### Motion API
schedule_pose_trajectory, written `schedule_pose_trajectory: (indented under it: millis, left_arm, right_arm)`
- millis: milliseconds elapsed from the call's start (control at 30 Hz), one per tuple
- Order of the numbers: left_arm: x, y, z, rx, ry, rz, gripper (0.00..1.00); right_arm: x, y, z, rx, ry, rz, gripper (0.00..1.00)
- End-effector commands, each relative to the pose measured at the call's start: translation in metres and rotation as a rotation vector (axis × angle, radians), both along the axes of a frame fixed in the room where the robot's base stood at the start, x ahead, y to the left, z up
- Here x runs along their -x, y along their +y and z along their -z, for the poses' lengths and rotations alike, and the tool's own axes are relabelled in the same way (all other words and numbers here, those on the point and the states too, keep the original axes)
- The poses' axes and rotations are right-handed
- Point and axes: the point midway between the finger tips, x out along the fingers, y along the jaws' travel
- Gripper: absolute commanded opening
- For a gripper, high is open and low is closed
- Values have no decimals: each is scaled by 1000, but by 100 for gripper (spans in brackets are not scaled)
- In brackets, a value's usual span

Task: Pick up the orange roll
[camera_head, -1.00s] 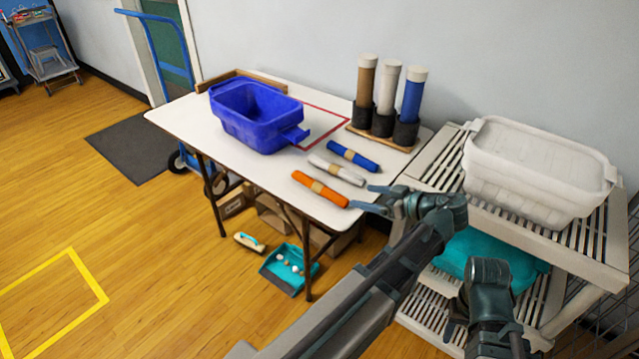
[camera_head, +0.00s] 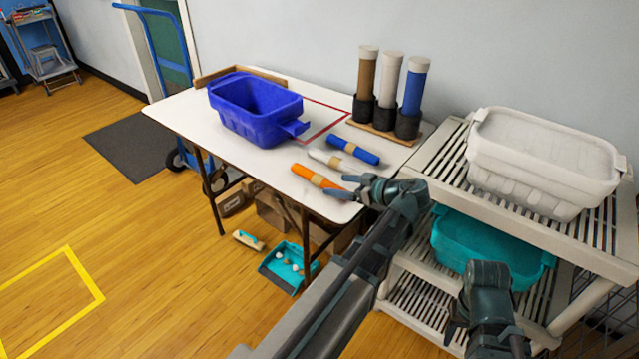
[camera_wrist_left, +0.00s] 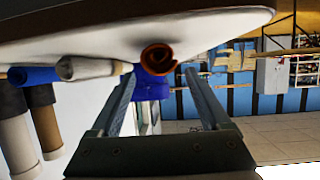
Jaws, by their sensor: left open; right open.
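The orange roll (camera_head: 309,175) with a tan band lies on the white table (camera_head: 213,165) near its front right edge. My left gripper (camera_head: 338,186) is open at the right end of the roll, its fingers overlapping that end in the head view. In the left wrist view, the roll's round end (camera_wrist_left: 158,59) shows beyond and between the open fingertips, and nothing is visibly gripped. My right gripper (camera_head: 453,328) is low at the bottom right, away from the table, partly hidden by its own arm.
A white roll (camera_head: 322,157) and a blue roll (camera_head: 352,150) lie just behind. A blue bin (camera_head: 257,130) stands left, upright tubes (camera_head: 388,80) at the back. A shelf (camera_head: 440,160) with a white crate (camera_head: 545,150) and teal bin (camera_head: 485,249) is right.

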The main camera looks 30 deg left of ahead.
Motion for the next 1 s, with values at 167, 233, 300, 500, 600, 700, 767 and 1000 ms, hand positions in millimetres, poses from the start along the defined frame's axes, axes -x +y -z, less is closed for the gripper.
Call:
schedule_pose_trajectory:
  millis: [167,233,300,500,600,700,767,1000]
  left_arm:
    - [-1,23,18,0,-1,-4,80]
    - [-2,32,20,0,-1,-3,80]
    - [-3,37,21,0,-1,-1,80]
    - [-3,37,20,0,0,0,80]
    - [-3,37,20,0,0,0,66]
    - [-3,37,20,0,0,0,48]
    - [-3,37,20,0,0,0,37]
    - [-3,37,20,0,0,0,0]
  right_arm:
    - [0,0,18,0,0,0,50]
    - [0,0,20,0,0,0,50]
    - [0,0,21,0,0,0,50]
    - [0,0,20,0,0,0,50]
    - [0,0,20,0,0,0,50]
    - [0,0,20,0,0,0,50]
    - [0,0,20,0,0,0,50]
    - [0,0,20,0,0,0,50]
